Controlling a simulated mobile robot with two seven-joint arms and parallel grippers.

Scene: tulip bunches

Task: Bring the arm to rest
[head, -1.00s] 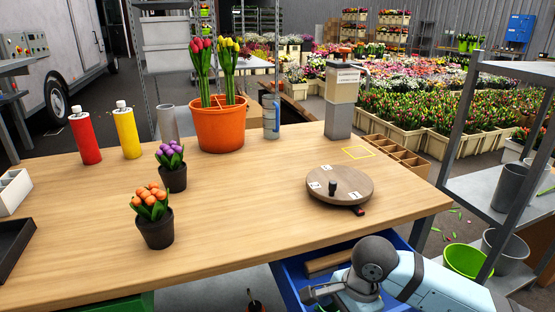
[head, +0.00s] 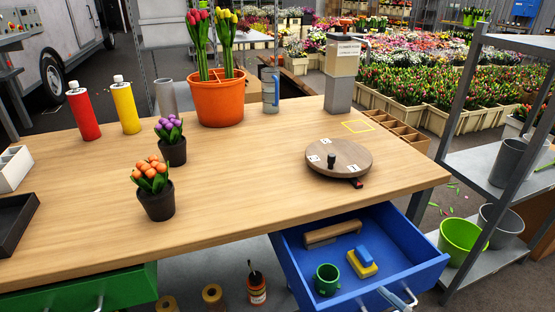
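Neither of my grippers shows in the head view, and no arm link is clearly visible. The wooden table (head: 240,195) stands in front of me. The blue drawer (head: 415,255) under its right side is pulled open. Inside lie a wooden-handled tool (head: 333,233), a green mug (head: 327,280) and a yellow and blue block-like item (head: 362,261). A grey metal handle (head: 392,299) shows at the drawer's front, cut by the bottom edge.
On the table stand an orange pot (head: 217,103) with tulips, a round wooden turntable (head: 340,157), two small potted flowers and bottles. A grey shelf rack (head: 480,170) rises at the right. A green drawer (head: 80,290) is at lower left.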

